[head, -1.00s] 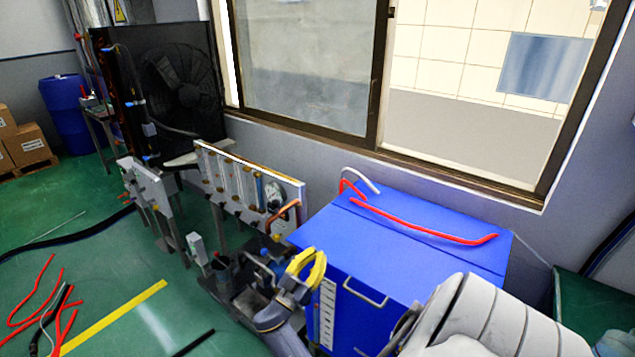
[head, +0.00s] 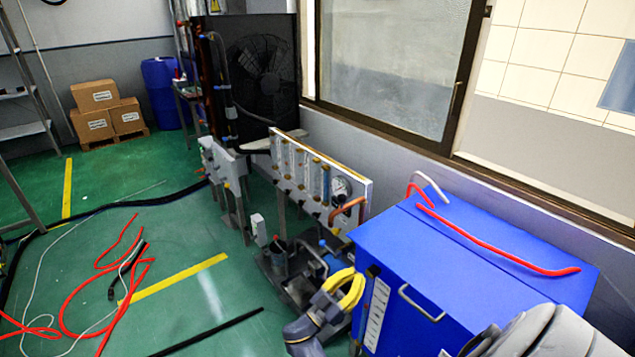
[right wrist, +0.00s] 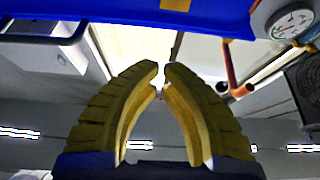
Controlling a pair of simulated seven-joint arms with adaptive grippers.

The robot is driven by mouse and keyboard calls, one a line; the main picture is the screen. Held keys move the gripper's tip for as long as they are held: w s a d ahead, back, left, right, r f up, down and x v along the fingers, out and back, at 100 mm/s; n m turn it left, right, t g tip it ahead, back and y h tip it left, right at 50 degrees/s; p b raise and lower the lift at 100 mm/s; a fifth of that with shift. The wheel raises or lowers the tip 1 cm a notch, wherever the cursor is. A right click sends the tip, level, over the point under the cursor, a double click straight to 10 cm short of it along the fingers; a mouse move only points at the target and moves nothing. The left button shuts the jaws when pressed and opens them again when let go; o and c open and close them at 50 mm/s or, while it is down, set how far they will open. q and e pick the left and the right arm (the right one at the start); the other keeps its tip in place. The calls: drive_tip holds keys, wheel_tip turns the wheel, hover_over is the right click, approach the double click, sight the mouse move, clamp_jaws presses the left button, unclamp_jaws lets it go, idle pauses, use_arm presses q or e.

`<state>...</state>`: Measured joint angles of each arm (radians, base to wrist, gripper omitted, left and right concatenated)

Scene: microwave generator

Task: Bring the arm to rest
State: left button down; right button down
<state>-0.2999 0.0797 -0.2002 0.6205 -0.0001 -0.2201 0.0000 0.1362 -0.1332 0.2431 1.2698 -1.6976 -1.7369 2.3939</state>
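My right gripper (head: 356,277) has two curved yellow fingers on a grey arm. It is at the bottom middle of the head view, beside the left front edge of the blue box (head: 480,255). In the right wrist view, the fingertips (right wrist: 162,68) nearly meet with a thin gap, and nothing is held between them. The right arm (head: 545,335) shows pale and bulky at the bottom right. My left gripper is not in view.
A panel with gauges (head: 318,180) stands behind my right gripper. A red tube (head: 495,247) lies on the blue box. Red hoses (head: 75,300) lie on the green floor at left. Boxes (head: 97,97) and a blue barrel (head: 163,90) stand at the back.

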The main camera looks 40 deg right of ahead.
drive_tip(key=w+a+f+n+t+y, duration=0.1)
drive_tip(key=w+f+n+t+y, duration=0.1)
drive_tip(key=f+n+y, duration=0.6)
drive_tip(key=w+a+f+n+t+y, duration=0.1)
drive_tip(key=w+f+n+t, duration=0.2)
drive_tip(key=f, duration=0.9)
drive_tip(key=s+a+f+n+y, duration=0.4)
drive_tip(key=a+f+y, duration=0.15)
drive_tip(key=f, duration=0.55)
drive_tip(key=s+a+f+n+y, duration=0.35)
drive_tip(key=a+f, duration=0.35)
drive_tip(key=f, duration=0.4)
drive_tip(key=s+a+f+n+g+y, duration=0.1)
drive_tip(key=s+a+f+n+y, duration=0.15)
drive_tip(key=s+f, duration=0.4)
drive_tip(key=s+a+f+n+g+y, duration=0.15)
drive_tip(key=s+a+f, duration=0.25)
drive_tip(key=s, duration=0.6)
drive_tip(key=s+d+f+g, duration=0.1)
drive_tip(key=s+f, duration=0.1)
drive_tip(key=s, duration=0.9)
drive_tip(key=s+f+m+g+y, duration=0.1)
drive_tip(key=s+f, duration=0.1)
drive_tip(key=s, duration=1)
drive_tip(key=shift+d, duration=0.35)
